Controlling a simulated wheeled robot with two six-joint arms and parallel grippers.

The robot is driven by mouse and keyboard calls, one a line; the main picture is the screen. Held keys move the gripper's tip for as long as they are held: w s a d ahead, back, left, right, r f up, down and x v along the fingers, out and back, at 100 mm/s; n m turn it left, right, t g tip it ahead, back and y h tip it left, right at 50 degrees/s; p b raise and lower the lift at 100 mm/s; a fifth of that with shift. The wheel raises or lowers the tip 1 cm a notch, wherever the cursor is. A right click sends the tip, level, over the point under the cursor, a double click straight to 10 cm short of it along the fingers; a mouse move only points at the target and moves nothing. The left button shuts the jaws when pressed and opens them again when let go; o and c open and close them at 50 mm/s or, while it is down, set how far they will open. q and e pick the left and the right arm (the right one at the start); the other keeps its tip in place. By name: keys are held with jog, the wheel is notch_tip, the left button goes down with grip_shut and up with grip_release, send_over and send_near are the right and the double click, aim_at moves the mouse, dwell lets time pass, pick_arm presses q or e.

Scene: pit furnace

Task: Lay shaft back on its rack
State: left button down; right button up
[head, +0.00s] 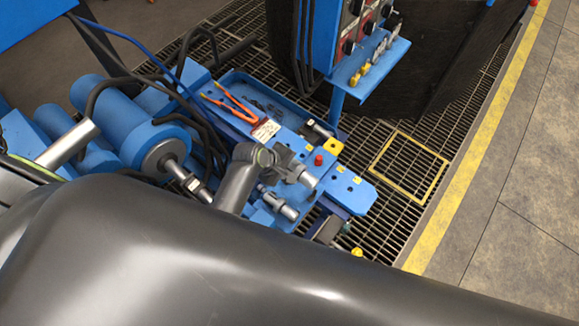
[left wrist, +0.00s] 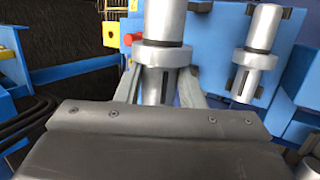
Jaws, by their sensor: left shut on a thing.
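A silver stepped shaft (head: 305,177) with a wide collar is held in my left gripper (head: 280,162). In the left wrist view, the shaft (left wrist: 165,55) stands between the two grey fingers of the left gripper (left wrist: 161,90), which close on it below the collar. The shaft is over the blue rack (head: 262,216); the wrist view shows blue rack surface (left wrist: 215,42) behind it. I cannot tell whether it touches the rack's dark supports. A second similar shaft (head: 280,205) lies on the rack beside it, also in the wrist view (left wrist: 258,50). My right gripper is not in view.
A blue tray (head: 235,76) with orange-handled tongs (head: 232,103) is behind the rack. A red knob (head: 318,160) and a yellow block (head: 333,145) are close by. A control panel (head: 350,25) stands at the back. Blue motors (head: 115,115) and hoses are at left.

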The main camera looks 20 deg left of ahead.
pick_arm(q)
jog(key=shift+w+f+b, duration=0.1)
jog(key=shift+f+b, duration=1.45)
jog(key=shift+b, duration=0.25)
jog(key=shift+f+b, duration=0.65)
jog(key=shift+f, duration=0.55)
jog(key=shift+p, duration=0.85)
jog(key=shift+f, duration=0.6)
jog(key=c, duration=1)
grip_release()
jog(key=shift+o, duration=0.6)
jog(key=shift+s+f, duration=0.25)
jog(key=shift+s, duration=0.05)
jog(key=p+v, duration=0.1)
jog(key=v, duration=1.6)
jog(key=shift+r+p, duration=0.4)
jog(key=shift+w+f, duration=0.1)
jog(key=shift+w, duration=0.05)
